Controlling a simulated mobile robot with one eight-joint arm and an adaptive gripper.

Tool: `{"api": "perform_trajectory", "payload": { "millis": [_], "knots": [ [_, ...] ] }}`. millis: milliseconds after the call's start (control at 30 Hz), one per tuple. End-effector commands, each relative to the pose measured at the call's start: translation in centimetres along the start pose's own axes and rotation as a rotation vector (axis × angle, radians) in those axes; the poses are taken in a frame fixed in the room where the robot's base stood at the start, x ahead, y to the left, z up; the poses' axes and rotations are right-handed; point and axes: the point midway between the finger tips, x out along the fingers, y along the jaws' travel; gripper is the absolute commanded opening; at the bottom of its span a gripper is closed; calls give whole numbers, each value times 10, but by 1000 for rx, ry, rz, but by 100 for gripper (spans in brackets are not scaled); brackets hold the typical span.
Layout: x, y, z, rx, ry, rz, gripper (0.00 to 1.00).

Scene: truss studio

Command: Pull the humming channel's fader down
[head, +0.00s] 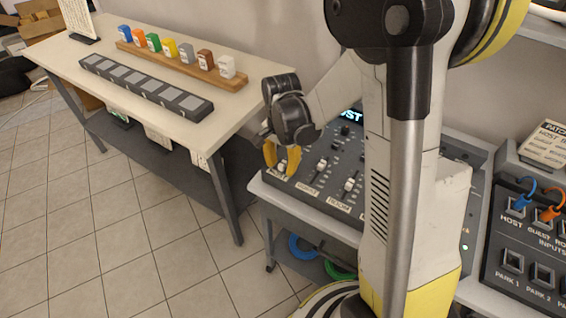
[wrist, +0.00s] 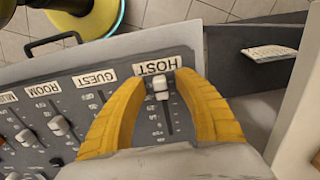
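The mixer console (head: 330,180) stands on a light grey cart. Its labels read HOST (wrist: 157,65), GUEST (wrist: 95,77) and ROOM (wrist: 41,88) in the wrist view, which sees them upside down. My gripper (wrist: 160,85) is open over the HOST strip, its yellow fingers on either side of the white HOST fader cap (wrist: 161,89). A gap shows on both sides of the cap. The cap sits near the label end of its slot. The gripper also shows in the head view (head: 282,165). A screen (head: 349,116) shows letters ending in "OST", partly hidden by my arm.
A white table (head: 130,95) at back left holds several coloured blocks and a grey strip.

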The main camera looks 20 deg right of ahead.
Motion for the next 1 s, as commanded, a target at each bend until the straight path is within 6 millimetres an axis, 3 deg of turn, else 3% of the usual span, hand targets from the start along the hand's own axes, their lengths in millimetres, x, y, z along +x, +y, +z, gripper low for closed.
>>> {"api": "perform_trajectory", "payload": {
  "millis": [367,800,1000],
  "knots": [
    [-6,0,-1,1,3,-1,38],
    [-94,0,0,0,2,0,38],
    [-117,0,0,0,1,0,38]
  ]
}}
